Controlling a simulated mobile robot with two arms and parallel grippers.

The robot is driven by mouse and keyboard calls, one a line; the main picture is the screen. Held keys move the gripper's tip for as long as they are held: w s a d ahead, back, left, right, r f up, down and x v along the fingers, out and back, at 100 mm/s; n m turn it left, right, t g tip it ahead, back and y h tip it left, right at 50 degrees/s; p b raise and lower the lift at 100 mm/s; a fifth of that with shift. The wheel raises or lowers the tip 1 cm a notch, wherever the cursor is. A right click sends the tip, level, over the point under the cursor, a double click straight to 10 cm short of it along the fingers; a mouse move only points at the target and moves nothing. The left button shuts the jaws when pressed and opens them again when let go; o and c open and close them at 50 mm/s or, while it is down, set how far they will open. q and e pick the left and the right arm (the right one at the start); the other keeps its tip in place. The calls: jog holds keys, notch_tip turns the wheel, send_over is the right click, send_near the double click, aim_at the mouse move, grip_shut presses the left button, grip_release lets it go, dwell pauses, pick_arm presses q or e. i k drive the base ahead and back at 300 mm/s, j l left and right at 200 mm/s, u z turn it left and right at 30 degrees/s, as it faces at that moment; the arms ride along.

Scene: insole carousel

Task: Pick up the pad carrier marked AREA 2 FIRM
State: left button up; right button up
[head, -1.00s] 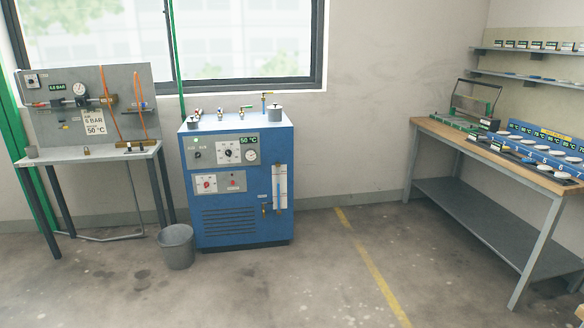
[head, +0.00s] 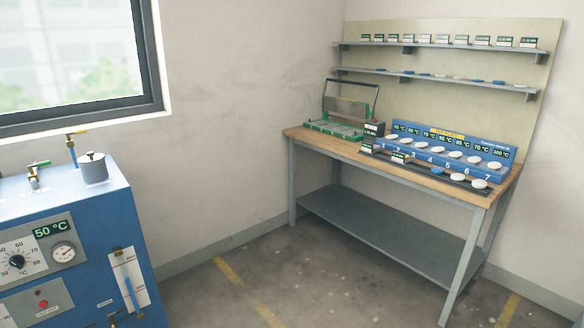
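The carrier marked AREA 2 FIRM cannot be picked out, as the labels are too small to read. Several small labelled carriers stand in a row on the upper shelf (head: 448,43). More small dark labelled blocks (head: 400,158) sit on the workbench (head: 410,172), in front of the blue hot plate unit (head: 450,143). Another dark labelled block (head: 374,129) stands beside the green tray (head: 335,128). Neither of my grippers is in view.
A blue machine (head: 75,235) with gauges and valves stands close at the left. The floor (head: 290,280) between it and the workbench is clear. A lower shelf (head: 450,80) holds white and blue discs.

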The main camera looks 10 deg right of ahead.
aim_at(366, 147)
jog(key=i+l+z, duration=0.35)
jog(key=i, duration=0.5)
jog(key=i+z, duration=0.4)
jog(key=i, duration=0.5)
jog(key=i+j+z, duration=0.35)
jog(key=i, duration=0.5)
jog(key=i+l, duration=0.1)
jog(key=i, duration=0.3)
jog(key=i+u, duration=0.15)
jog(key=i, duration=0.3)
